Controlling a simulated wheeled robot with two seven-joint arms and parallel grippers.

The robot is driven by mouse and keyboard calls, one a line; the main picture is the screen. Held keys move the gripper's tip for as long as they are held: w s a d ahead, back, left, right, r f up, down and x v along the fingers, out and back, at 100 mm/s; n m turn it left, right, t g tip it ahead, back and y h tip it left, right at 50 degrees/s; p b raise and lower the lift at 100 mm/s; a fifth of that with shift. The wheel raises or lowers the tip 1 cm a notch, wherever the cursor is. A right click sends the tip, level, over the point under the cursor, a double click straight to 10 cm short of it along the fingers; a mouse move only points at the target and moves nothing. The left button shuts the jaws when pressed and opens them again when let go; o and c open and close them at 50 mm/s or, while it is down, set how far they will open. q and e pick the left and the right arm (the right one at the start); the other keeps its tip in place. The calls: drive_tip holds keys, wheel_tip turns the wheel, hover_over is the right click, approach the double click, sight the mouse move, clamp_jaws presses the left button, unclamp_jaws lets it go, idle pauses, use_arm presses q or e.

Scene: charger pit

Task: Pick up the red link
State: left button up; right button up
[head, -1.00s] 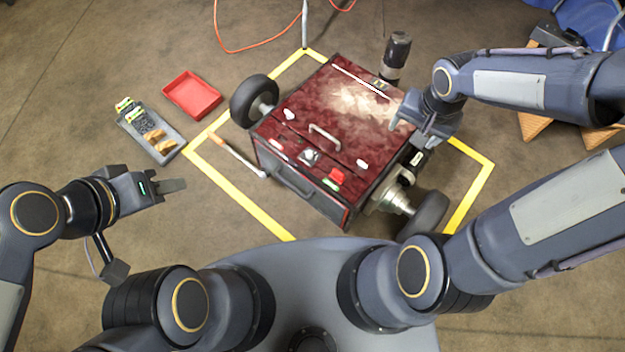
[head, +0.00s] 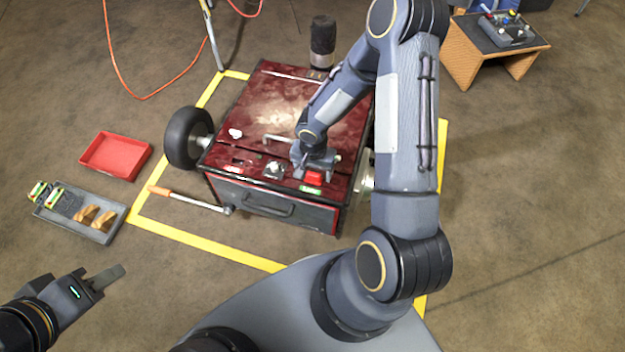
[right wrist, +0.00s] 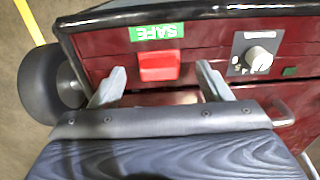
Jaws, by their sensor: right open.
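The red link (head: 313,177) is a small red block on the front part of the dark red machine's top (head: 258,138), beside a green SAFE label (right wrist: 156,31). In the right wrist view the red link (right wrist: 158,66) sits between the two fingertips, apart from both. My right gripper (right wrist: 160,78) is open and empty, its fingers on either side of the link. In the head view my right gripper (head: 316,167) is just behind the link. My left gripper (head: 106,277) is at the lower left, far from the machine; its finger gap is not clear.
A red tray (head: 116,155) and a grey tray (head: 98,232) lie on the floor at left. Yellow floor tape (head: 190,235) surrounds the machine. A wooden stand (head: 459,50) is at upper right.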

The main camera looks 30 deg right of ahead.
wheel_tip(320, 180, down, 2)
drive_tip(key=shift+f, duration=0.1)
drive_tip(key=c, duration=1.1)
drive_tip(key=shift+r, duration=0.25)
